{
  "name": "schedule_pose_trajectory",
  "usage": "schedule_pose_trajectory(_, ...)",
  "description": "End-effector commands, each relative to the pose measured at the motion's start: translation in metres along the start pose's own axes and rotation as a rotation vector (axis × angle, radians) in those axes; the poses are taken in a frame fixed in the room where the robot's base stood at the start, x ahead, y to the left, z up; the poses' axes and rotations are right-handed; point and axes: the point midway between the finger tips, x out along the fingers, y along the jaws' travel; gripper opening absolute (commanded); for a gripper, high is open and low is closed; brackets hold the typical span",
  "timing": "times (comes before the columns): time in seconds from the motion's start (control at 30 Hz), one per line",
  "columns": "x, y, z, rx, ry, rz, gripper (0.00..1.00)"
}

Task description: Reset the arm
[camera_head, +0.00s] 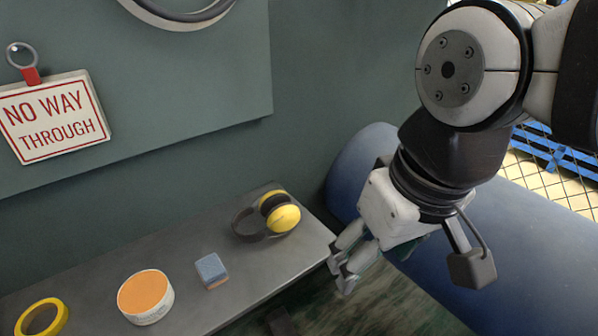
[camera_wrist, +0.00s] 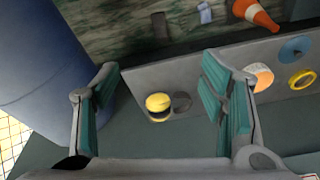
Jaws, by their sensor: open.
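My gripper (camera_head: 343,272) hangs at the end of my arm in the head view, at the right end of a grey shelf and in front of a blue cylinder. In the wrist view my gripper (camera_wrist: 160,95) shows its two teal-padded fingers spread wide apart. Nothing is between the pads in its grasp. The yellow earmuffs (camera_wrist: 158,102) show beyond the fingers, lying on the shelf. In the head view the earmuffs (camera_head: 281,216) sit left of my gripper, apart from it.
The grey shelf (camera_head: 240,275) holds an orange-topped round tin (camera_head: 146,295), a blue block (camera_head: 212,269) and a yellow tape ring (camera_head: 42,318). A sign (camera_head: 52,117) hangs on the wall. An orange cone (camera_wrist: 255,14) lies on the floor.

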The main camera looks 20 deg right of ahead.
Motion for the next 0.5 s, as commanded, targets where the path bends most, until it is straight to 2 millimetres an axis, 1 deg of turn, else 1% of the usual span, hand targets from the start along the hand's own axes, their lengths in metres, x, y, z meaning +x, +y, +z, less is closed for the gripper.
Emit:
schedule_pose_trajectory(0.03,-0.001,0.0022,0.0062,0.007,0.005,0.007,0.65)
schedule_pose_trajectory(0.17,-0.0013,0.0043,0.0137,0.013,0.004,0.016,0.65)
schedule_pose_trajectory(0.4,-0.0014,0.0042,0.0138,0.013,0.004,0.016,0.65)
schedule_pose_trajectory(0.5,-0.0075,0.0041,0.0128,0.012,0.012,0.016,0.65)
